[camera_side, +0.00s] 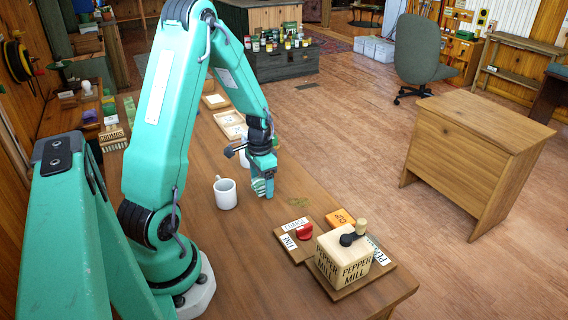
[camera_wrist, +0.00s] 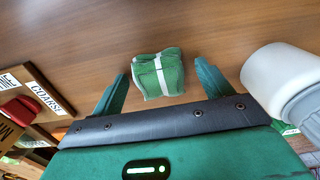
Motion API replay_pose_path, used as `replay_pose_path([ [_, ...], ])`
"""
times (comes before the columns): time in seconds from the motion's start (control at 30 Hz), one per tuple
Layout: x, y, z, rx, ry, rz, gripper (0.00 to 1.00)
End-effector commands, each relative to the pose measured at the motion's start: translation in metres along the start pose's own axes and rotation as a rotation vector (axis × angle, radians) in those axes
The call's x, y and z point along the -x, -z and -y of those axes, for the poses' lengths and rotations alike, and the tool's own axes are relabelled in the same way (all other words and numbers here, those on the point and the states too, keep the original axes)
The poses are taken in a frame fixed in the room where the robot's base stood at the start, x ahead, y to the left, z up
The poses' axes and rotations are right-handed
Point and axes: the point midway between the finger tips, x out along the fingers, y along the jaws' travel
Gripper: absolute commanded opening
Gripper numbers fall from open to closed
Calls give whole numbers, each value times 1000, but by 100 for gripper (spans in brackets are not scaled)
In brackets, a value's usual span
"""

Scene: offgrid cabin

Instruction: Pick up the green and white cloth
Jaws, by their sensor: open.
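The green and white cloth (camera_wrist: 158,75) is a small folded bundle with a white band across it, lying on the wooden table. In the wrist view it sits between the fingertips of my gripper (camera_wrist: 161,70), with gaps on both sides. My gripper is open and holds nothing. In the side view my gripper (camera_side: 266,192) points down low over the table, and the cloth (camera_side: 258,186) shows beside its fingers, partly hidden. I cannot tell the exact height of the fingertips above the table.
A board with labels and a red knob (camera_side: 305,231) lies nearby, with a pepper mill box (camera_side: 343,262) and an orange box (camera_side: 340,219). Trays (camera_side: 229,119) lie farther back.

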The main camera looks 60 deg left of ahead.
Motion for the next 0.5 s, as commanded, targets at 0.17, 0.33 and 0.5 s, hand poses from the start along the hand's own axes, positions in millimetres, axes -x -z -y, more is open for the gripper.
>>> replay_pose_path([
  [0.17, -2, 0, 0, 0, 0, 0, 78],
  [0.33, -1, 0, 0, 0, 0, 0, 78],
  [0.5, -1, 0, 0, 0, 0, 0, 78],
])
